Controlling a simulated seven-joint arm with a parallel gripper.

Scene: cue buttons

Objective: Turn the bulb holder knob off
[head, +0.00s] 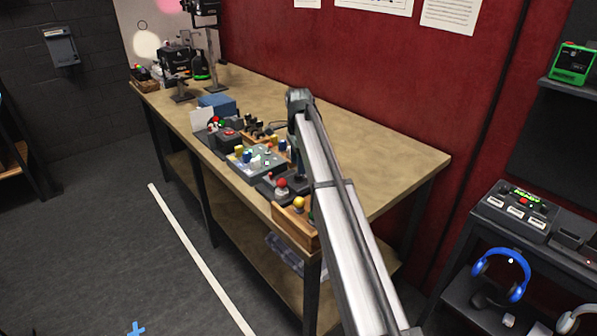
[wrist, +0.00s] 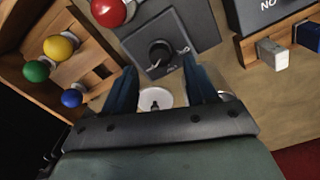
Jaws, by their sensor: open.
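In the wrist view a black round knob (wrist: 160,53) sits on a dark square plate (wrist: 181,62) with white markings at its edges. A white round piece (wrist: 155,99), with a small dark part at its middle, lies just below the plate; it may be the bulb holder. My gripper (wrist: 159,68) is open, its two blue fingers apart on either side of the white piece, tips near the plate's lower corners. The knob is just beyond the tips, and nothing is held. In the head view my arm hides the knob.
A red ball-topped control (wrist: 112,10) is close above left of the knob. A wooden box (wrist: 98,60) with yellow, green and blue balls stands left. A wooden piece with blocks (wrist: 262,52) is at right. The wooden table (head: 385,165) is clear right of my arm.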

